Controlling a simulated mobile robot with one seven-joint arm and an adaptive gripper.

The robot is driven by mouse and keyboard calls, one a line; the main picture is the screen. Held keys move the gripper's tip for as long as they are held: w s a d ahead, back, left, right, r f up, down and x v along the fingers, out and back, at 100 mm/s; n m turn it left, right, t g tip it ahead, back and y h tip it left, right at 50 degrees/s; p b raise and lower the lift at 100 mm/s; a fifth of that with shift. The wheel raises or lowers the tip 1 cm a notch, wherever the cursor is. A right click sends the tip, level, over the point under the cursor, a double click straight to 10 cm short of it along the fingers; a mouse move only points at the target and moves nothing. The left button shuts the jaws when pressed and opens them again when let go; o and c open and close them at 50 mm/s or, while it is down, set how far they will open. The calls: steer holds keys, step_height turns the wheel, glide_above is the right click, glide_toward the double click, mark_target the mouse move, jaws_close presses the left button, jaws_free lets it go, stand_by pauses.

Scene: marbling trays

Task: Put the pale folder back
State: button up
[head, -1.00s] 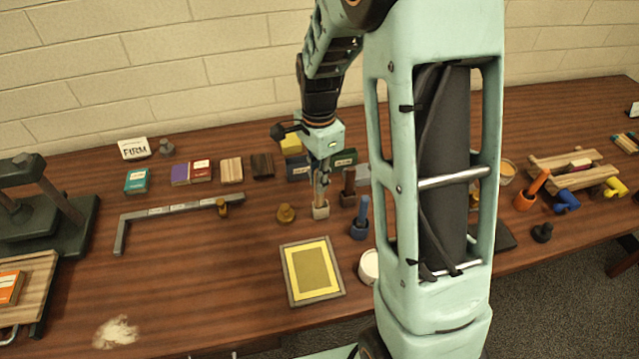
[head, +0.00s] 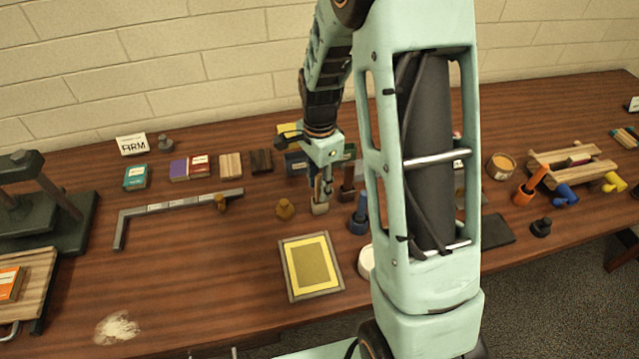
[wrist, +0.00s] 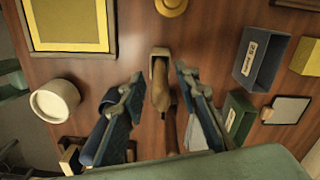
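A slim tan-brown tool (wrist: 162,98), likely the pale folder though it looks brownish here, stands with its end at a small slotted tan block (wrist: 158,55). The block (head: 320,208) also shows in the head view, below my gripper (head: 325,195). In the wrist view my gripper (wrist: 158,78) has its two fingers apart, one on each side of the tool, with visible gaps to both. The tool's upper part runs down toward the palm and is partly hidden. Whether its end is fully seated in the slot is not clear.
A blue peg in its holder (head: 358,220) stands close to the right. Dark bins (wrist: 262,60) with labels are near the fingers in the wrist view. A yellow framed panel (head: 311,266) and a white tub (wrist: 54,101) lie nearby.

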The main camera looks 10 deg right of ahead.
steer(key=shift+r, duration=0.1)
step_height(320, 180, up, 12)
steer(key=shift+r, duration=0.1)
stand_by(0.4)
stand_by(0.4)
